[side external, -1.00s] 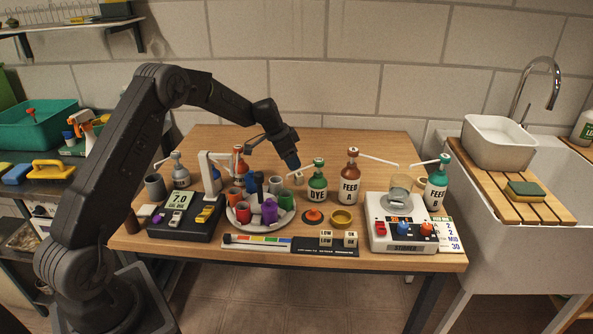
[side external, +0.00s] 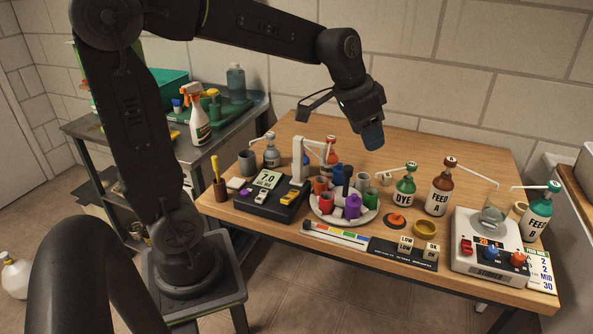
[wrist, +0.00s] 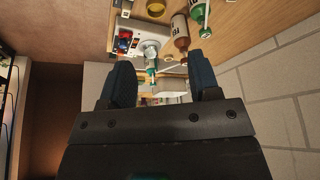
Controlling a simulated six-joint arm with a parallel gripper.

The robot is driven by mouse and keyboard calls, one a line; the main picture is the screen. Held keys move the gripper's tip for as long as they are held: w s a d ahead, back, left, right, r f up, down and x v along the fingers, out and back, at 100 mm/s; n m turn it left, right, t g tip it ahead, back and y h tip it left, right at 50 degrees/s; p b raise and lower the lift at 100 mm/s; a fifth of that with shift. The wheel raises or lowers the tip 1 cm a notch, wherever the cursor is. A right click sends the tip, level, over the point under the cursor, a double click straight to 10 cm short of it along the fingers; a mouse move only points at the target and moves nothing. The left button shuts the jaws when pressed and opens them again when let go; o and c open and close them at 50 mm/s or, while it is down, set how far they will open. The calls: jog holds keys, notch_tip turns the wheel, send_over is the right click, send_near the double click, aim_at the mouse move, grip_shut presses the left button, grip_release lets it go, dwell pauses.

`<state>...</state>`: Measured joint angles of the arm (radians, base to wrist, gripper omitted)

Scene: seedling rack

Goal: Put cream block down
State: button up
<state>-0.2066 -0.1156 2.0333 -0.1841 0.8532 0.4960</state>
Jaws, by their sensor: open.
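Two small cream blocks with dark lettering sit side by side on the black strip at the table's front: a left cream block (side external: 405,243) and a right cream block (side external: 431,251). A small pale piece (side external: 387,179) stands on the table between the cups and the green DYE bottle; I cannot tell what it is. My gripper (side external: 373,138) is in the air above the back of the table, clear of everything. In the wrist view its two dark blue fingers (wrist: 162,78) are apart, with nothing held between them. The cream blocks cannot be made out there.
The DYE bottle (side external: 404,188), FEED A bottle (side external: 440,194) and FEED B bottle (side external: 540,215) have long spouts. A white stirrer (side external: 488,247) stands front right. A round tray (side external: 316,213) holds several cups, beside a black meter (side external: 268,197). The table's back is clear.

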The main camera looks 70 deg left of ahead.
jog(key=s+d, duration=0.3)
jog(key=s, duration=0.5)
jog(key=shift+s+d+r+n, duration=0.2)
jog(key=shift+d+r+n, duration=0.05)
jog(key=shift+r+n, duration=0.15)
jog(key=shift+n+t+y, duration=0.4)
jog(key=shift+n+t, duration=0.1)
jog(key=shift+n, duration=0.2)
jog(key=s, duration=0.3)
jog(key=s+d+f, duration=0.1)
jog(key=s, duration=0.2)
jog(key=s+d+f, duration=0.1)
jog(key=s, duration=0.1)
jog(key=shift+s+f, duration=0.25)
jog(key=shift+s, duration=0.15)
jog(key=shift+c, duration=0.3)
